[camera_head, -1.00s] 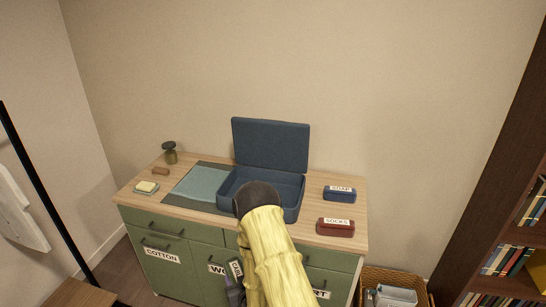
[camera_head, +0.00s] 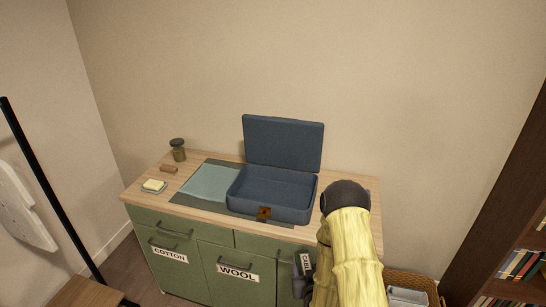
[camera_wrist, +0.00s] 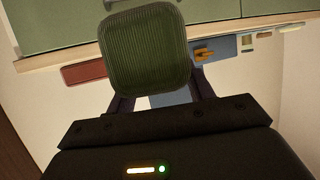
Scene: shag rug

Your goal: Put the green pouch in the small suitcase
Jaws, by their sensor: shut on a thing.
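The green ribbed pouch (camera_wrist: 147,50) is held between the fingers of my gripper (camera_wrist: 155,85) in the wrist view. The pouch hides much of the fingertips. The small suitcase (camera_head: 270,205) is blue and stands open on the cabinet top, with its lid (camera_head: 284,143) upright at the back and a brown latch at the front. Its visible inside looks empty. The suitcase with its orange-brown latch also shows beyond the pouch in the wrist view (camera_wrist: 222,43). In the head view my arm is right of the suitcase and hides the pouch.
A grey-blue mat (camera_head: 205,183), a soap dish (camera_head: 153,187), a brown block (camera_head: 169,169) and a jar (camera_head: 178,150) are left of the suitcase. The green cabinet (camera_head: 218,262) has labelled fronts; a basket (camera_head: 412,281) stands at right.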

